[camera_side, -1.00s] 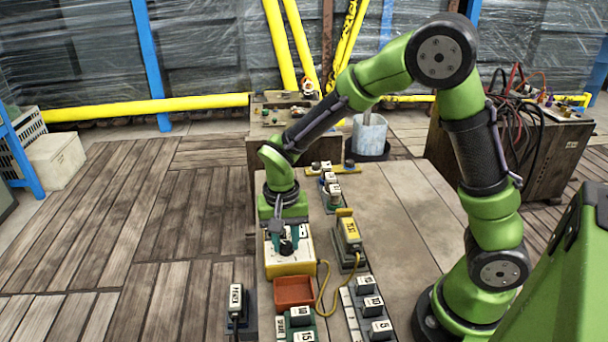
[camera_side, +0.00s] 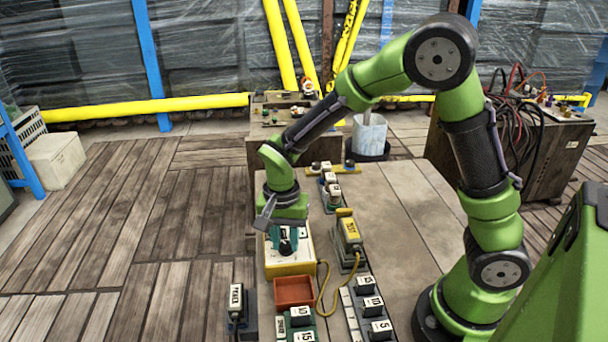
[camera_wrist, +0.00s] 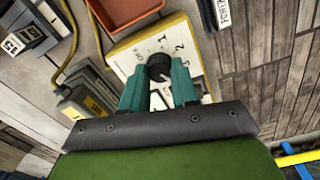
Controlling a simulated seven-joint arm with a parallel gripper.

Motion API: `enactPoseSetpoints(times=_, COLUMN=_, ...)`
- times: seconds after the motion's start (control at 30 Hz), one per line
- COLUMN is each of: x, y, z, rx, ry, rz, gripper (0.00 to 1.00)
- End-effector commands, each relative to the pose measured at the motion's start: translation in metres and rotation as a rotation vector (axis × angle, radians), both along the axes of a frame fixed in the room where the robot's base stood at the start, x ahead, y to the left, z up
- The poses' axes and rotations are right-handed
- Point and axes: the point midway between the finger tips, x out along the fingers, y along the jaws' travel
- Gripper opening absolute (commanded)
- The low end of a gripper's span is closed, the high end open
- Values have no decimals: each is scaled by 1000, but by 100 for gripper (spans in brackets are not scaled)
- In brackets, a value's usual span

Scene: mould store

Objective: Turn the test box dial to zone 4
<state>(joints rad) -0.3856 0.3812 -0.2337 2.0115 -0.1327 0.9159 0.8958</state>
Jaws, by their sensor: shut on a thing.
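The test box (camera_side: 291,262) has a white top and a yellow lower edge. It sits on the left part of the bench. Its black dial (camera_wrist: 158,67) is on the top face, ringed by printed numbers, of which 1, 2 and 3 can be made out in the wrist view. My gripper (camera_side: 287,246) points down over the box, its teal fingers shut on the dial from both sides. In the wrist view the fingers (camera_wrist: 159,84) partly cover the scale. I cannot tell which number the dial points to.
A red tray (camera_side: 294,291) lies in front of the box. A yellow-grey plug unit (camera_side: 350,236) with a yellow cable stands to its right. Several numbered blocks (camera_side: 372,304) sit in a rack at the front. A block marked POWER (camera_side: 237,303) stands at left.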

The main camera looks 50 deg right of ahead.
Motion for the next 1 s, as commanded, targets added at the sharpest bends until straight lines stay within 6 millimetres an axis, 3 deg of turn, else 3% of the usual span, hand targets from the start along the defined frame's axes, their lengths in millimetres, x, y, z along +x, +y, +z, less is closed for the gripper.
enactPoseSetpoints(times=0.03, x=-1, y=0, z=1, rx=1, ry=2, rz=-1, gripper=0)
enactPoseSetpoints(times=0.07, x=-1, y=0, z=1, rx=1, ry=2, rz=-1, gripper=34)
enactPoseSetpoints(times=0.2, x=0, y=0, z=0, rx=0, ry=1, rz=0, gripper=55)
enactPoseSetpoints(times=0.47, x=0, y=0, z=0, rx=0, ry=0, rz=1, gripper=55)
enactPoseSetpoints(times=0.63, x=1, y=1, z=13, rx=2, ry=-3, rz=1, gripper=55)
enactPoseSetpoints(times=0.77, x=2, y=1, z=37, rx=2, ry=-7, rz=1, gripper=55)
enactPoseSetpoints(times=1.0, x=3, y=2, z=97, rx=3, ry=-7, rz=1, gripper=55)
